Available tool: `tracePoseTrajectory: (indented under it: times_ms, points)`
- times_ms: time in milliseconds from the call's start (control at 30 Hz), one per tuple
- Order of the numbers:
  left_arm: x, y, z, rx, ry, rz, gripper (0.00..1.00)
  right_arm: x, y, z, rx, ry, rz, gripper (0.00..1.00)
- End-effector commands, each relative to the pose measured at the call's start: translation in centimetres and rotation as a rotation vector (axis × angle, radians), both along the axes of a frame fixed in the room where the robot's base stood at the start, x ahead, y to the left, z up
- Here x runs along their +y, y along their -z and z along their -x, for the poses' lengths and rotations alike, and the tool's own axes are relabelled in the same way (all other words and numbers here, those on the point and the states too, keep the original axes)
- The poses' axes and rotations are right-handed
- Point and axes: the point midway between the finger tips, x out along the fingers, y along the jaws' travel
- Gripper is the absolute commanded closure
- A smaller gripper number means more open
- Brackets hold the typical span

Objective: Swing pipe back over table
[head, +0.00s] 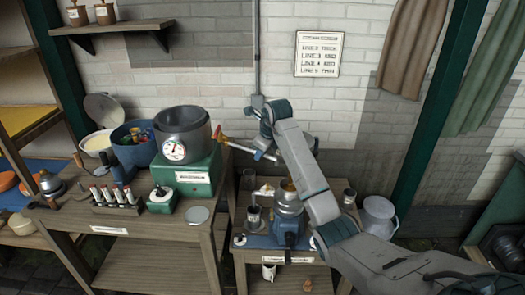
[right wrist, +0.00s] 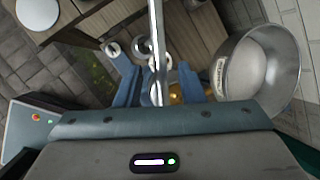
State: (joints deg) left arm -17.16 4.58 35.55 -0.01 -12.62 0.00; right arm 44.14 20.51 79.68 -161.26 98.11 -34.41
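A thin metal pipe (head: 243,148) with a red and brass end shows in the head view, slanting above the gap between the two tables. In the right wrist view the pipe (right wrist: 157,40) runs down the middle between the blue fingers. My right gripper (head: 268,150) is at the pipe's right part, and its fingers (right wrist: 158,85) stand on either side of it. A gap shows beside the pipe, so the fingers look open around it; contact is hidden. The small table (head: 234,262) on the right is below. My left gripper is not in view.
A metal machine with a blue base (head: 288,232) stands on the small table. A metal pot (head: 183,140) with a dial sits on a green box at the left. A large metal bowl (right wrist: 262,68) is close at right in the wrist view. A white can (head: 378,217) stands right.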

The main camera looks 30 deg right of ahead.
Motion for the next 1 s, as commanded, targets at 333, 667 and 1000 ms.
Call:
tracePoseTrajectory:
  times_ms: [333,667,1000]
  points:
    - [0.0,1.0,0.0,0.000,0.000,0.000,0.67,0.0,-1.8,0.9,-0.004,0.001,0.002,0.65]
    - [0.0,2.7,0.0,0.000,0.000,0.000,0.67,0.1,-7.7,3.8,-0.003,0.000,0.002,0.65]
    - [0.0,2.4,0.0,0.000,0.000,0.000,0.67,0.2,-9.7,4.8,0.000,0.000,0.000,0.65]
